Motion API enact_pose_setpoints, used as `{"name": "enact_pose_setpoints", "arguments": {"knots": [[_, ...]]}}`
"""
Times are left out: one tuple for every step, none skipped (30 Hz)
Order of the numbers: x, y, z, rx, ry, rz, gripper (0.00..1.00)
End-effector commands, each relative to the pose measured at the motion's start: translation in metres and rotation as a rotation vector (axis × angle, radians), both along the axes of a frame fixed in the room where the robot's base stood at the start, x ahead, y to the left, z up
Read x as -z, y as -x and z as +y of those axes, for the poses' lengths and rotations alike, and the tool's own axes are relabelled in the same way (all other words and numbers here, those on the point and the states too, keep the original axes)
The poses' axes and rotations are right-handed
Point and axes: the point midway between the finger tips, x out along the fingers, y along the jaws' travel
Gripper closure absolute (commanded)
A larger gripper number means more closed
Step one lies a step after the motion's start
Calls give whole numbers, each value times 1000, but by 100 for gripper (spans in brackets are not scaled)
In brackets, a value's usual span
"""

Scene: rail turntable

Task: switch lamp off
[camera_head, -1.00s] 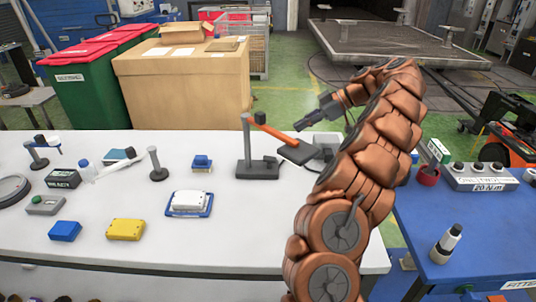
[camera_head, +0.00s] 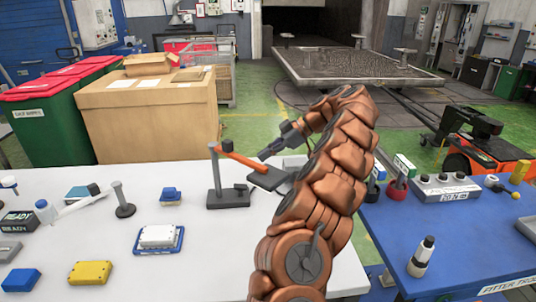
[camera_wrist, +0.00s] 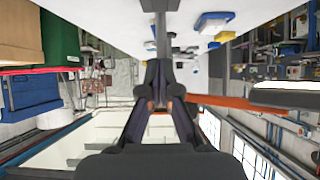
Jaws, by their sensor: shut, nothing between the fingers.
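A desk lamp stands on the white table, with a dark base (camera_head: 229,198), a grey post (camera_head: 216,172), an orange arm (camera_head: 243,159) and a flat dark head (camera_head: 270,178). A small dark block sits at the base's right end. I cannot tell whether the lamp is lit. My gripper (camera_head: 264,154) is shut and empty, just above and behind the lamp head in the head view. In the wrist view my gripper (camera_wrist: 161,72) points at the lamp's post (camera_wrist: 160,32); the orange arm (camera_wrist: 235,102) runs right to the pale-edged head (camera_wrist: 285,95).
The white table (camera_head: 190,275) also holds a white box on a blue tray (camera_head: 158,238), a yellow box (camera_head: 89,272) and a short post (camera_head: 123,200). A blue table (camera_head: 455,245) with a control box (camera_head: 446,187) is at right. A cardboard box (camera_head: 150,120) stands behind.

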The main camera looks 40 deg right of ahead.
Motion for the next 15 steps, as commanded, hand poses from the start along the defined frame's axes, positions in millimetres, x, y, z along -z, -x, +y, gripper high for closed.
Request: {"name": "enact_pose_setpoints", "arguments": {"knots": [[2, -2, 3, -2, 0, 0, 100], [3, -2, 3, -2, 0, 0, 100], [4, -4, 6, -3, -2, 1, 100], [6, -6, 9, -4, -4, 1, 100], [8, -7, 11, -5, -5, 1, 100], [12, -9, 15, -5, -5, 2, 100], [14, -11, 18, -6, -6, 1, 100], [17, -14, 21, -6, -5, 2, 100], [19, -15, 23, -6, -4, 2, 100], [20, -16, 23, -3, -4, 2, 100], [21, -17, 24, -3, -4, 2, 100], [22, -19, 26, -3, -4, 2, 100], [24, -20, 28, -3, -4, 2, 100], [25, -21, 30, -3, -4, 2, 100], [27, -23, 32, -2, -4, 2, 100]]}}
